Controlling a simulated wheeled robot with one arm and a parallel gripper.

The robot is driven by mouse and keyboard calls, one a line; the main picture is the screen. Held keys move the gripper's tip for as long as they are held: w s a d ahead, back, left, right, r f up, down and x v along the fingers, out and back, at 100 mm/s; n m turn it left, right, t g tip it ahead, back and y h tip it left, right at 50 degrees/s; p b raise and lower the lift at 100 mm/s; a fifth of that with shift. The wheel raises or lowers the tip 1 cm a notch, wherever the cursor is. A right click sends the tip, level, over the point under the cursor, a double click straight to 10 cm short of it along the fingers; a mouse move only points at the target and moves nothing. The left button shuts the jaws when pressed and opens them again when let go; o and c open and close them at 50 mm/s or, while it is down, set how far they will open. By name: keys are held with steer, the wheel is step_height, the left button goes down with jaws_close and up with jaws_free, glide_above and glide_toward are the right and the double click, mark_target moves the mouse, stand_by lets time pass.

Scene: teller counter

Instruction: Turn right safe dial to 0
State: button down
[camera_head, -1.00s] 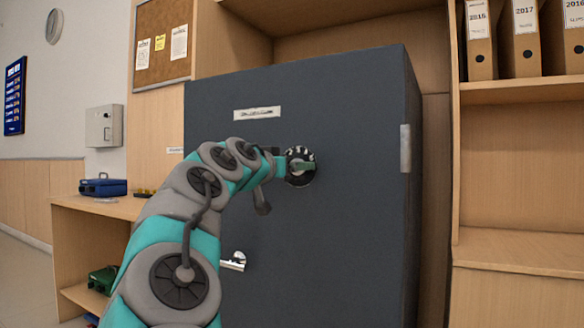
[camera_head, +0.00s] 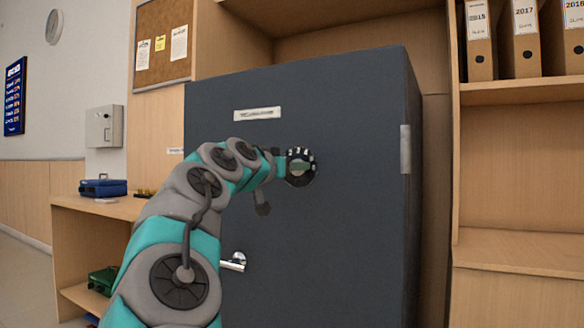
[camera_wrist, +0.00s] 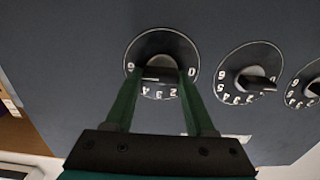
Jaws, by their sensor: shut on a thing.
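The grey safe (camera_head: 300,235) stands upright in the head view. The right safe dial (camera_head: 304,178) is a round black dial with white marks on the upper part of its door. My gripper (camera_head: 300,166) is shut on that dial's knob. In the wrist view the same dial (camera_wrist: 160,41) is at the left of a row, with its digits upside down. My gripper's two green fingers (camera_wrist: 158,82) straddle the knob (camera_wrist: 160,73), which they partly hide. The 0 is near the right finger and a 6 near the left. I cannot tell exactly where the knob points.
Two more dials, the middle one (camera_wrist: 248,74) and the far one (camera_wrist: 308,84), sit beside it in the wrist view. A silver handle (camera_head: 234,262) sits lower on the door. Shelves with binders (camera_head: 524,40) stand at right, a blue cash box (camera_head: 103,187) at left.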

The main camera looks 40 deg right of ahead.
steer(key=shift+n+p, duration=0.3)
steer(key=shift+p, duration=0.1)
steer(key=shift+w+a+f+n+p, duration=0.15)
steer(key=shift+n+p, duration=2.75)
steer(key=shift+n, duration=2.95)
steer(key=shift+d+f+n+p, duration=0.1)
steer(key=shift+n+p, duration=2.75)
steer(key=shift+n, duration=3.05)
steer(key=shift+w+a+f+n+p, duration=0.15)
steer(key=shift+n+p, duration=2.75)
steer(key=shift+n, duration=2.95)
steer(key=shift+s+d, duration=0.1)
